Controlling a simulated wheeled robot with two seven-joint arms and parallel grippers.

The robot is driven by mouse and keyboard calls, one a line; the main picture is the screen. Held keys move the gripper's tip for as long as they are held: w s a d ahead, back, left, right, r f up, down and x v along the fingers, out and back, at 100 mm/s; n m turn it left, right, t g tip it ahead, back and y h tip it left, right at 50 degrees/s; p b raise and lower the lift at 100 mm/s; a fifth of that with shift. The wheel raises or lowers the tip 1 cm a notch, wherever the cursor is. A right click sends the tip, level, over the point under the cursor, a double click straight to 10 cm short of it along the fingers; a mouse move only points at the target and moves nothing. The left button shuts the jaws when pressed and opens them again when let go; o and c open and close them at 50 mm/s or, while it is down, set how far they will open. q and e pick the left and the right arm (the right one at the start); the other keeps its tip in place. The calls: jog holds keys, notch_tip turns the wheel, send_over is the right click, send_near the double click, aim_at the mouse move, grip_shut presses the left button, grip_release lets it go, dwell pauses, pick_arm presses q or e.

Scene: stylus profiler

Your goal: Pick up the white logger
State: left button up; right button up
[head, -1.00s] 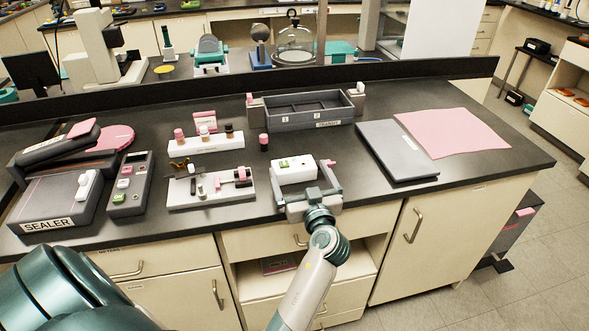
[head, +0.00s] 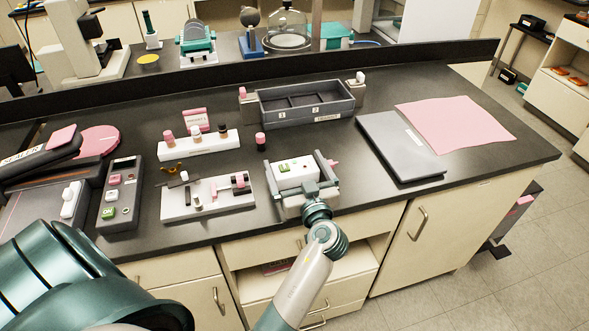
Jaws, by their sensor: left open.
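The white logger (head: 297,171), a small white box with a green mark and dark details on top, sits near the front edge of the bench. My left gripper (head: 299,174) is open around it, with one finger along its left side and one along its right. The gripper's body is at the logger's front side and hides part of its lower front. I cannot tell whether the fingers touch it. My right gripper is not in view.
A white rack of small bottles (head: 199,147) and a white tray of parts (head: 207,197) stand to the left. A closed grey laptop-like slab (head: 402,147) and a pink sheet (head: 456,130) lie to the right.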

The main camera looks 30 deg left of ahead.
pick_arm(q)
jog(key=c, duration=0.8)
jog(key=shift+c, duration=0.2)
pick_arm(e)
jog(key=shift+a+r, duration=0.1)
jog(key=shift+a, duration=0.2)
pick_arm(q)
jog(key=shift+r, duration=0.1)
